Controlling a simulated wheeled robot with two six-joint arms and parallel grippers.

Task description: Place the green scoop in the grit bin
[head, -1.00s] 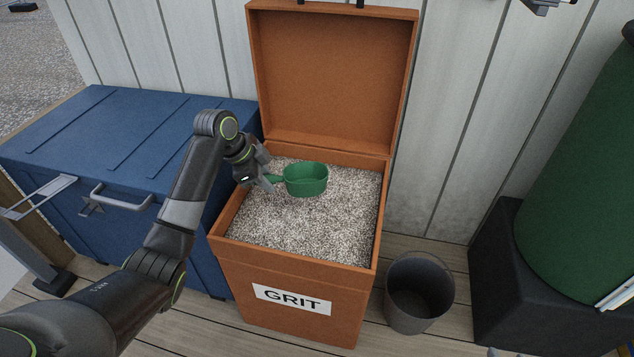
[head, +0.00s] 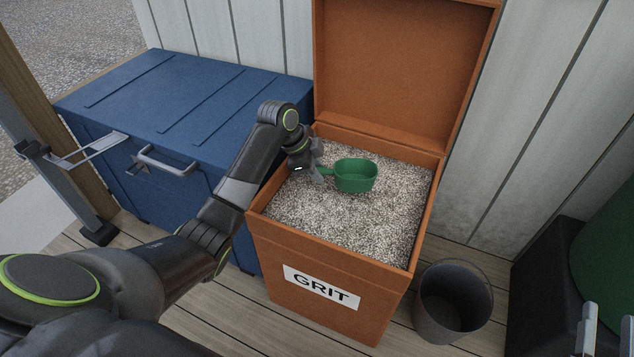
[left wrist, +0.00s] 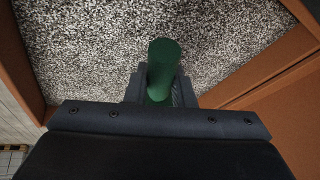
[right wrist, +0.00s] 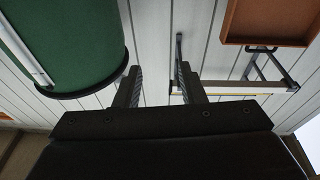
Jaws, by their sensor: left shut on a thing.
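The green scoop (head: 356,177) is over the grit inside the open orange grit bin (head: 333,250). My left gripper (head: 322,172) is shut on the scoop's handle from the left side. In the left wrist view the green handle (left wrist: 163,66) sits between the fingers with grit behind it. I cannot tell whether the scoop touches the grit. My right gripper (right wrist: 161,88) is open and empty in the right wrist view, with its fingers apart. Its fingertips (head: 604,330) show at the lower right of the head view.
The bin's lid (head: 405,65) stands open against the white wall. A blue chest (head: 195,100) is left of the bin. A dark bucket (head: 453,300) stands on the floor to its right. A large green container (head: 612,250) on a black block (head: 545,275) is at far right.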

